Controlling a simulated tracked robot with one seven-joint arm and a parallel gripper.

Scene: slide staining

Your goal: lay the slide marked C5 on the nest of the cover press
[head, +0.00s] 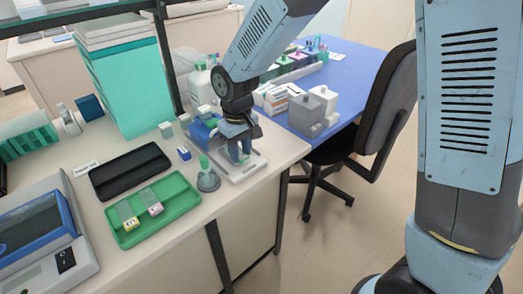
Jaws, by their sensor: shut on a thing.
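My gripper (240,156) is at the far right corner of the pale bench, pointing down over a low light-grey base (248,171). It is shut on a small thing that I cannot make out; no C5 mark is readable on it. The base may be part of the cover press, but my gripper hides its middle, and I cannot tell whether the held thing touches it.
A grey bottle with a green top (207,178) stands just left of the base. A black tray (130,170) lies behind the green tray. A blue-lidded device (40,225) is at left. A blue table (345,75) and dark chair (375,110) stand beyond the bench edge.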

